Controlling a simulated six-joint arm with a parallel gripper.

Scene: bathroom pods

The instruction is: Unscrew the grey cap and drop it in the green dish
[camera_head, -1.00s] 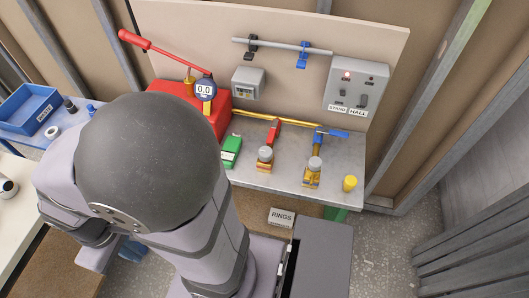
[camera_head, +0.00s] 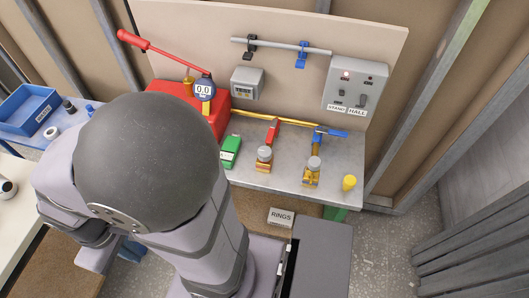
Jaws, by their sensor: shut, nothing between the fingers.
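Two brass-coloured fittings stand on the grey bench, each with a grey cap on top: the left cap (camera_head: 264,153) and the right cap (camera_head: 314,163). Both caps sit on their fittings, and I cannot tell which one the task means. A small green object (camera_head: 231,150) lies left of them by the red box; I cannot tell if it is a dish. No other green dish is clear. My arm fills the left and middle foreground, away from the fittings. My gripper's fingers cannot be made out behind it.
A red box with a long red lever (camera_head: 165,52) and a gauge (camera_head: 204,89) stands at the bench's left. Valves with red (camera_head: 272,130) and blue (camera_head: 333,132) handles sit behind the fittings. A yellow cylinder (camera_head: 349,183) stands near the right front edge. A blue bin (camera_head: 28,108) is far left.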

